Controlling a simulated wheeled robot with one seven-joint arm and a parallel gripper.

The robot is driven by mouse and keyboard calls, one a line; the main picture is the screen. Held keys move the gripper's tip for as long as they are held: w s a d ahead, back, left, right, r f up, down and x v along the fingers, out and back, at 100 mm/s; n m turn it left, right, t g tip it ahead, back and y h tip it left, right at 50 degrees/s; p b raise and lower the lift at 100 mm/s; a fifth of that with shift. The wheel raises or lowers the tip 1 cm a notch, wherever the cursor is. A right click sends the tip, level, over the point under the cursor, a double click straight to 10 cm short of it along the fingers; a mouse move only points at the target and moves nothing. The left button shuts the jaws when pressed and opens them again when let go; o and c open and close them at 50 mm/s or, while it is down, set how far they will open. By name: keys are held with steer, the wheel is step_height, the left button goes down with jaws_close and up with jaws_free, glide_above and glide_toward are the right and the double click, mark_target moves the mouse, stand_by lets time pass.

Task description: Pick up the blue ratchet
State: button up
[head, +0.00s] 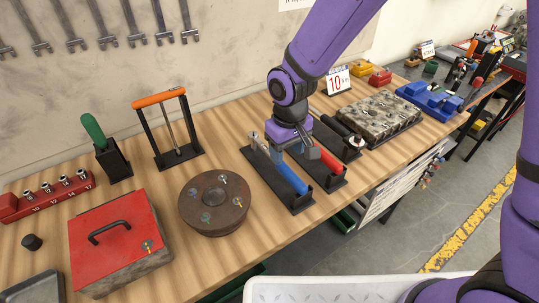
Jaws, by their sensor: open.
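The blue ratchet (291,178) lies in a black holder (301,209) on the wooden workbench, its blue handle toward the front and its metal head toward the back left. My gripper (294,150) is above the holders, over the rear part of the blue ratchet and close to the red-handled tool (330,159) on its right. The gripper is open. Its fingertips are small and partly hidden, so I cannot tell whether they touch the ratchet.
A black-handled tool (334,125) lies in a holder further right, beside an engine-like metal block (379,117). A round brown disc (213,201) stands left of the blue ratchet. A red-topped box (122,230) is at front left. A white bin edge (340,288) is at the bottom.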

mark_target(286, 168)
step_height(286, 168, down, 9)
steer(key=shift+w+d+f, duration=0.1)
steer(key=shift+w, duration=0.05)
stand_by(0.4)
jaws_close()
